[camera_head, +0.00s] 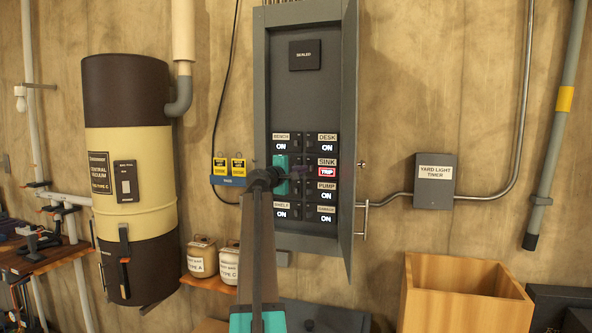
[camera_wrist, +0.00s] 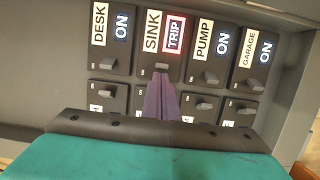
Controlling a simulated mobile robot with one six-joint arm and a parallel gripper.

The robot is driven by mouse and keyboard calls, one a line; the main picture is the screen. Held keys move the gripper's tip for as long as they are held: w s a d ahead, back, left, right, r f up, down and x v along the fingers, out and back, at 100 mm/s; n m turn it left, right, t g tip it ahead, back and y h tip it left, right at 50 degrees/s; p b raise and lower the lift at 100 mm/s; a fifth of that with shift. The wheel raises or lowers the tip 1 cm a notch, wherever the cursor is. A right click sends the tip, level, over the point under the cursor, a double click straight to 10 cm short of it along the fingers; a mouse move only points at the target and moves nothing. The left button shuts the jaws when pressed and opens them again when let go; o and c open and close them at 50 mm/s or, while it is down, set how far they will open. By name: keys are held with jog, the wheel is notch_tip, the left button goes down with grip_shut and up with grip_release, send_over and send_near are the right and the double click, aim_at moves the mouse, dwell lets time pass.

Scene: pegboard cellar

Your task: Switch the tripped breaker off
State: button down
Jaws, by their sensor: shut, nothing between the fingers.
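The tripped breaker is the SINK one. Its red TRIP display (camera_head: 327,172) is lit in the right column of the open panel, and it also shows in the wrist view (camera_wrist: 174,35). Its small grey lever (camera_wrist: 162,67) sits just beyond my fingertips in the wrist view. My gripper (camera_head: 299,172) is shut and empty, its purple fingers (camera_wrist: 159,88) pointing at the SINK breaker. I cannot tell whether the tips touch the lever. The gripper and wrist hide part of the left breaker column in the head view.
DESK (camera_wrist: 107,62), PUMP (camera_wrist: 211,77) and GARAGE (camera_wrist: 251,84) breakers flank SINK, all showing ON. The open panel door (camera_head: 348,150) stands out along the right side. A wooden box (camera_head: 465,310) is at lower right, a vacuum canister (camera_head: 127,215) at left.

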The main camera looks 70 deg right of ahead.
jog(key=shift+d, duration=0.3)
jog(key=shift+a+t, duration=0.15)
jog(key=shift+t, duration=0.15)
jog(key=shift+s+n+p, duration=0.2)
jog(key=shift+n+p, duration=0.1)
jog(key=shift+p, duration=0.1)
